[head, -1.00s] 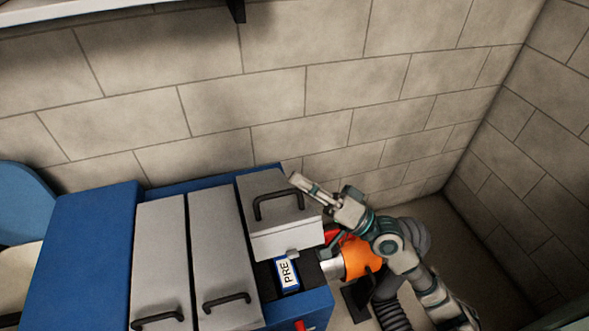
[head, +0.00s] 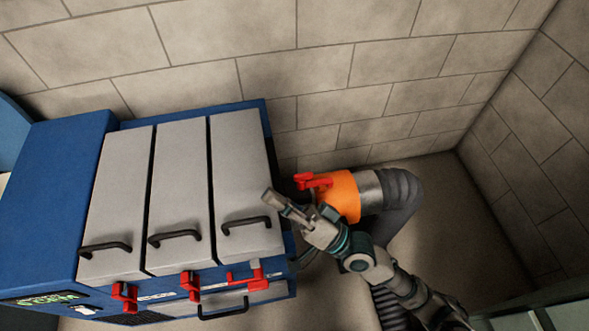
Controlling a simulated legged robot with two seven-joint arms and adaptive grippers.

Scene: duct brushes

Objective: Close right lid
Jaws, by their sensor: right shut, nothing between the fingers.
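The right lid (head: 238,160) is a long grey panel on top of the blue machine (head: 58,185). It lies down flat, level with the two grey lids (head: 180,190) to its left. Its black handle (head: 245,226) is near the front end. My right gripper (head: 272,200) is shut and empty. Its fingertips show at the lid's right edge, just beyond the handle's right end. I cannot tell whether they touch the lid. My left gripper is out of view.
An orange duct fitting (head: 342,194) with a red lever and a grey hose (head: 400,195) stands right of the machine, close behind my right gripper. Red latches (head: 190,284) line the machine's front. Block walls stand behind and right. Some floor is clear at right.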

